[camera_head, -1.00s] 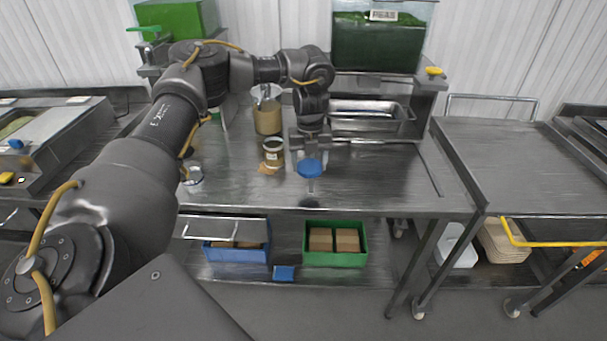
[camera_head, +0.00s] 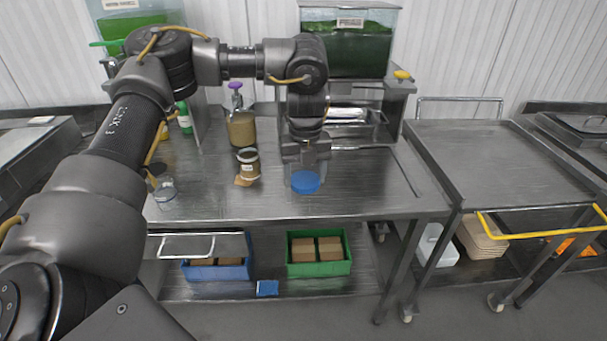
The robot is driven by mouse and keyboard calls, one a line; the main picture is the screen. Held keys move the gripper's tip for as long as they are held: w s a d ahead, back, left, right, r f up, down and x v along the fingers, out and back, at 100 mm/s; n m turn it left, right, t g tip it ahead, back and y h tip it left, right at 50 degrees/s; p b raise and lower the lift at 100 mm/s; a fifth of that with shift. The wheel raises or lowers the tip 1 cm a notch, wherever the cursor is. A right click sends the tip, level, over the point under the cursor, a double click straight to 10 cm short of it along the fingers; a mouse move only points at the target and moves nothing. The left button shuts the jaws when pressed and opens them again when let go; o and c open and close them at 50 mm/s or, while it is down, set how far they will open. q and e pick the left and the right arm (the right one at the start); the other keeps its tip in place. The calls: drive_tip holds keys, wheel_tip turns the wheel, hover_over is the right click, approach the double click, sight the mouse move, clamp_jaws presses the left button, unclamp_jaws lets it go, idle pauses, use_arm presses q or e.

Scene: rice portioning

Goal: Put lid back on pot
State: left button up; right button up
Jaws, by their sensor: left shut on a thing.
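My left gripper (camera_head: 306,170) points down over the worktop and is shut on a round blue lid (camera_head: 305,182), which shows just below the fingers. The gripper hides part of the lid's far side. To the left of it stands a small open brown pot with a pale label (camera_head: 248,164), upright on the worktop, apart from the lid. My right gripper is not in view.
The steel worktop (camera_head: 270,204) is clear in front of the lid. A taller tan container with a purple top (camera_head: 241,128) stands behind the pot. A small clear vessel (camera_head: 165,188) is at left. Blue (camera_head: 237,272) and green (camera_head: 333,269) crates sit on the lower shelf.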

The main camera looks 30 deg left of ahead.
use_arm(q)
drive_tip(key=shift+s+d+f+m, duration=0.1)
drive_tip(key=shift+s+d+m, duration=0.1)
drive_tip(key=shift+m, duration=0.3)
drive_tip(key=shift+s+d+f+m, duration=0.1)
drive_tip(key=shift+d+m, duration=0.05)
drive_tip(key=shift+m, duration=0.35)
drive_tip(key=s+d+f+n, duration=0.3)
drive_tip(key=s+d+n, duration=0.2)
drive_tip(key=n, duration=0.9)
drive_tip(key=s+d+f+n, duration=0.3)
drive_tip(key=s+n, duration=0.6)
drive_tip(key=n, duration=0.6)
drive_tip(key=shift+d+f, duration=0.3)
drive_tip(key=shift+d, duration=0.75)
drive_tip(key=shift+s+a, duration=0.1)
drive_tip(key=shift+s, duration=0.05)
